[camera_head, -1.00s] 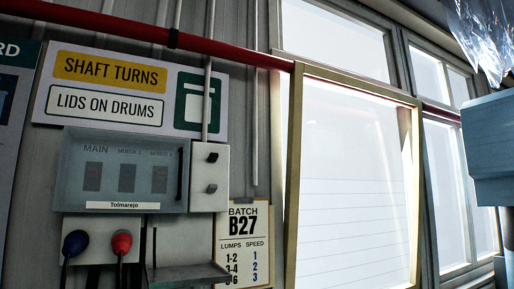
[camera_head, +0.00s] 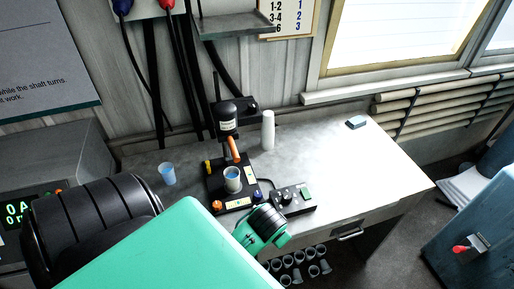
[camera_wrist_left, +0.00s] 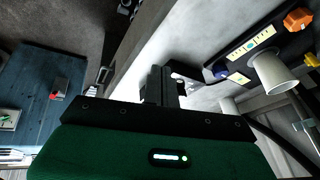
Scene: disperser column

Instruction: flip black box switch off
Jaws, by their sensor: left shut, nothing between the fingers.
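A small black box (camera_head: 298,203) with dark knobs and a green patch lies on the pale table at the right of the disperser stand. Its switch is too small to read. My left arm reaches in from the lower left. The left gripper (camera_head: 265,228) is just in front of the black box; its fingers cannot be made out in the head view. In the left wrist view the gripper's fingers (camera_wrist_left: 163,85) are together and empty, and hide much of what lies beyond them. I cannot tell whether they touch the box. My right gripper is not in view.
The disperser stand (camera_head: 228,122) holds a cup (camera_head: 233,180) on its dark base. A blue cup (camera_head: 167,174) is at the left, a white cup stack (camera_head: 268,130) behind. A blue block (camera_head: 356,122) lies at the back right. The right tabletop is clear.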

